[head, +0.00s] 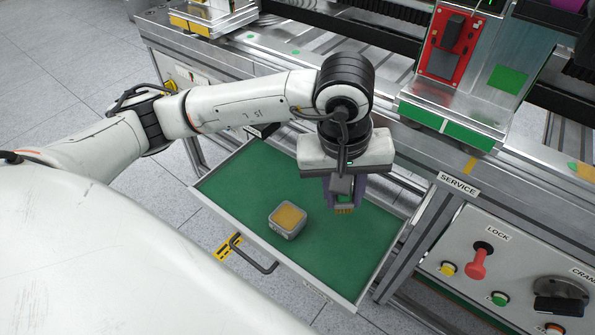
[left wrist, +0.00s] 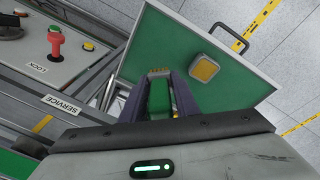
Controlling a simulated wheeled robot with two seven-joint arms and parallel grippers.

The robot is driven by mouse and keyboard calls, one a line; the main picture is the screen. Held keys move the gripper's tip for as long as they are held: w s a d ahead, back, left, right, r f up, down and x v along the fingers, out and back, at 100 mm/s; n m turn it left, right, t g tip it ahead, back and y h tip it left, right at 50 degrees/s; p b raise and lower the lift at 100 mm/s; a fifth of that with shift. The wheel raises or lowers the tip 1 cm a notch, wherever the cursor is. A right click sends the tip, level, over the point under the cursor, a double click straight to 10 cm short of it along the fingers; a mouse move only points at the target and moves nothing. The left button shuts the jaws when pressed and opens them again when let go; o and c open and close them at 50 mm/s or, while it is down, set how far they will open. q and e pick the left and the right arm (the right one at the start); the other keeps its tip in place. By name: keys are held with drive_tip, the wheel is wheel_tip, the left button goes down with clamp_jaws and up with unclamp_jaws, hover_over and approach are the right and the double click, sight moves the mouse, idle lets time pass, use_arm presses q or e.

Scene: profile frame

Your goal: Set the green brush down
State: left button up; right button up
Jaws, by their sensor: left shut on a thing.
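The green brush (left wrist: 159,98) is held between the fingers of my left gripper (left wrist: 160,105), with its yellowish bristles (left wrist: 158,71) facing away from the wrist. In the head view my left gripper (head: 343,192) points down over the right part of the open drawer (head: 245,185), which has a green lining. The bristles (head: 344,210) show just below the fingertips there; the fingers hide most of the brush. I cannot tell whether the bristles touch the drawer floor. My right gripper is not in view.
A small grey box with a yellow top (head: 287,219) sits in the drawer, left of the brush. The drawer handle (head: 255,257) is at the front. A control panel (head: 505,265) with a red lever (head: 479,262) stands to the right. Green floor around the box is clear.

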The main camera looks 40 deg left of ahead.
use_arm(q)
wheel_tip(320, 180, down, 10)
drive_tip(key=d+n+g+b, duration=0.1)
drive_tip(key=d+n+b, duration=0.2)
drive_tip(key=n, duration=0.3)
hover_over(343, 262)
drive_tip(key=shift+g, duration=0.4)
wheel_tip(343, 262, down, 6)
drive_tip(key=shift+d+f, duration=0.1)
drive_tip(key=shift+f, duration=2.25)
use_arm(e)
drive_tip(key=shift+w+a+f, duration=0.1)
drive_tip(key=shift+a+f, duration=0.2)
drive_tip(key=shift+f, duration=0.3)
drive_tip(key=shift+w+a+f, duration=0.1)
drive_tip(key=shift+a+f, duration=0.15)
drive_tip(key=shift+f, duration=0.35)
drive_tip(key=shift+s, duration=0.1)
use_arm(q)
drive_tip(key=shift+f+b, duration=0.2)
drive_tip(key=shift+b, duration=0.1)
drive_tip(key=o, duration=1.1)
drive_tip(key=shift+r, duration=0.1)
drive_tip(key=shift+c, duration=0.2)
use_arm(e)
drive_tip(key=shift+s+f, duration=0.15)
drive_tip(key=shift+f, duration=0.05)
